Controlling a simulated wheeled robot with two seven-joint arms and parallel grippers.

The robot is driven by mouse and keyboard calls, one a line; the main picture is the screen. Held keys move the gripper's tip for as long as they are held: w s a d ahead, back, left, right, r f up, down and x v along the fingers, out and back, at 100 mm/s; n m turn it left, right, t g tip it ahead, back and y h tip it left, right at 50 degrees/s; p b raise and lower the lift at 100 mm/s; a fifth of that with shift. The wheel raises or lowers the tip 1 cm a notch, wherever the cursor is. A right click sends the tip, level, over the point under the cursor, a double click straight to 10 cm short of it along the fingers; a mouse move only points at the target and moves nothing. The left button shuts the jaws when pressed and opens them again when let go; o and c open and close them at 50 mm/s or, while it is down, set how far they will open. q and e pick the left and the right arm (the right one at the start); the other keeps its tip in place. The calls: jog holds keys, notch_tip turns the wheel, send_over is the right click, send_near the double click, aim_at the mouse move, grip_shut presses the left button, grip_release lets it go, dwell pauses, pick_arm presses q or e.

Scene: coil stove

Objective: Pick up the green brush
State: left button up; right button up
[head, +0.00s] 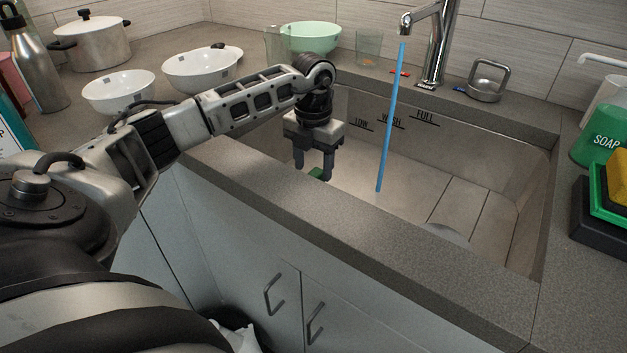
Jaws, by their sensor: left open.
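My left gripper (313,171) points down into the sink (535,165), near its front-left part, with its two fingers apart. My right gripper is not in view.
A faucet (437,45) sends a blue stream (388,130) into the sink, right of my gripper. White bowls (118,93), a pot (95,45) and a green bowl (312,37) stand behind. A green soap container (603,137) stands at right.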

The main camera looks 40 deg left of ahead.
aim_at(314, 174)
pick_arm(q)
notch_tip(314, 174, down, 3)
jog(key=shift+f, duration=0.2)
jog(key=c, duration=1.1)
jog(key=shift+r, duration=0.1)
notch_tip(314, 174, up, 10)
